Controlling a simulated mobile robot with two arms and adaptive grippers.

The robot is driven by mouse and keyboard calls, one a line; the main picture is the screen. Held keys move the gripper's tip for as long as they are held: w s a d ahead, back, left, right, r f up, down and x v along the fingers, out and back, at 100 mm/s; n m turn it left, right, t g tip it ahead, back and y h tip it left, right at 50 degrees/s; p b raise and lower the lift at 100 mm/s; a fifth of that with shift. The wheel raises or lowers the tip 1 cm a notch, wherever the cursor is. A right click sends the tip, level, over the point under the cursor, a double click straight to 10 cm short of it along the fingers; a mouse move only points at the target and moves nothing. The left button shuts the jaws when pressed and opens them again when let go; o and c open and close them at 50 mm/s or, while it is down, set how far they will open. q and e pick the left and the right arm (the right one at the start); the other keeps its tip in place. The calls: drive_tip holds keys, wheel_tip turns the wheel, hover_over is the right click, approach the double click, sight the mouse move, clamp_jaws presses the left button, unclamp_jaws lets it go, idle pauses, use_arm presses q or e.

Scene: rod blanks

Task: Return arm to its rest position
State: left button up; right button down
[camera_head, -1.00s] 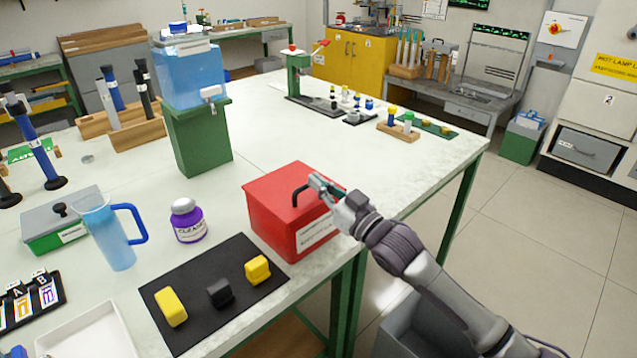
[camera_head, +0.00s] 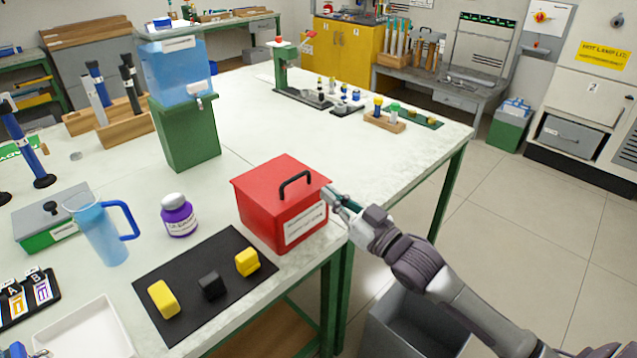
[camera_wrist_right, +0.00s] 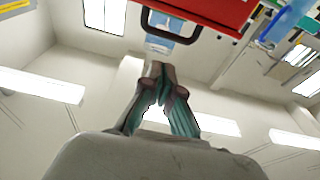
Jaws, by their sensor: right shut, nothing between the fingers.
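My right gripper (camera_head: 341,201) is beside the right side of the red box (camera_head: 262,208), close to its black handle (camera_head: 296,184). The handle stands free of the fingers. In the right wrist view my right gripper (camera_wrist_right: 162,75) shows with its fingers together and empty. The red box (camera_wrist_right: 212,12) and its black handle (camera_wrist_right: 172,30) lie past the fingertips at the top of that view. I cannot tell from the head view whether the fingers touch the box. My left gripper is not in view.
A black mat (camera_head: 196,318) with yellow and black blocks lies left of the red box. A purple bottle (camera_head: 178,216) and a blue jug (camera_head: 98,232) stand behind it. A grey bin (camera_head: 410,325) sits on the floor below my right arm.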

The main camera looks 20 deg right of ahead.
drive_tip(key=s+d+f+m+g+h, duration=0.1)
drive_tip(key=d+f+g+h, duration=0.15)
drive_tip(key=f, duration=0.85)
drive_tip(key=s+d+f+m+g+h, duration=0.1)
drive_tip(key=d+f+m+h, duration=0.2)
drive_tip(key=f, duration=0.9)
drive_tip(key=s+d+f+g+h+p, duration=0.15)
drive_tip(key=s+f, duration=0.25)
drive_tip(key=f, duration=0.5)
drive_tip(key=s+f+g, duration=0.3)
drive_tip(key=s+f, duration=0.1)
drive_tip(key=f, duration=0.4)
drive_tip(key=s+a+f+n+g, duration=0.15)
drive_tip(key=s+f+g, duration=0.25)
drive_tip(key=s+f, duration=0.95)
drive_tip(key=s+a+f+g, duration=0.2)
drive_tip(key=s+f, duration=0.1)
drive_tip(key=s, duration=0.4)
drive_tip(key=s+a+f+g, duration=0.2)
drive_tip(key=s+a+f, duration=0.1)
drive_tip(key=s, duration=0.5)
drive_tip(key=s+a+f+g, duration=0.1)
drive_tip(key=s+a+f, duration=0.2)
drive_tip(key=s, duration=0.5)
drive_tip(key=shift+a+f+n+g+p, duration=0.15)
drive_tip(key=shift+n+g+p, duration=0.2)
drive_tip(key=shift+n+g, duration=0.1)
